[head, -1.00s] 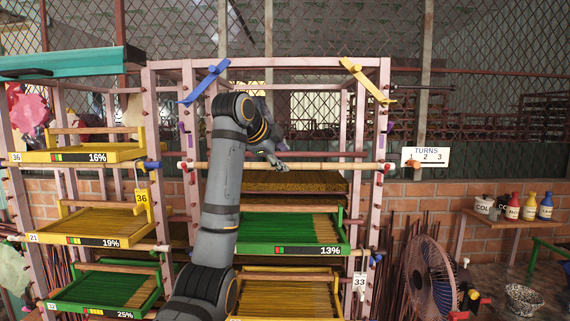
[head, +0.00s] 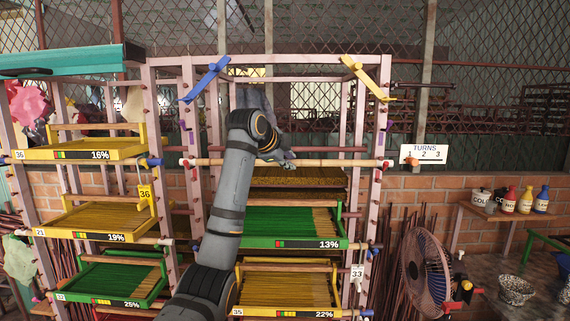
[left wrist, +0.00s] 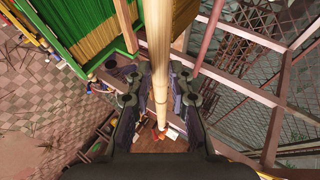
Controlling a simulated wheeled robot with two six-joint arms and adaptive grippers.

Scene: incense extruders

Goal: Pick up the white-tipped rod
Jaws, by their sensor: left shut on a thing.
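A long pale wooden rod with red tips (head: 225,162) lies level across the front of the middle rack, above the green tray. My left gripper (head: 283,160) is shut on this rod near its middle. In the left wrist view the rod (left wrist: 160,50) runs between the fingers of my left gripper (left wrist: 160,85), and a red patch shows at its lower end. A rod with a pale, whitish tip (head: 165,241) lies across the left rack below the 19% tray, apart from my gripper. My right gripper is not in view.
Rack posts (head: 375,210) stand close on both sides of the held rod. The green 13% tray (head: 295,243) and other trays sit below it. Blue (head: 205,80) and yellow (head: 367,78) angled arms top the posts. A fan (head: 427,270) stands at the right.

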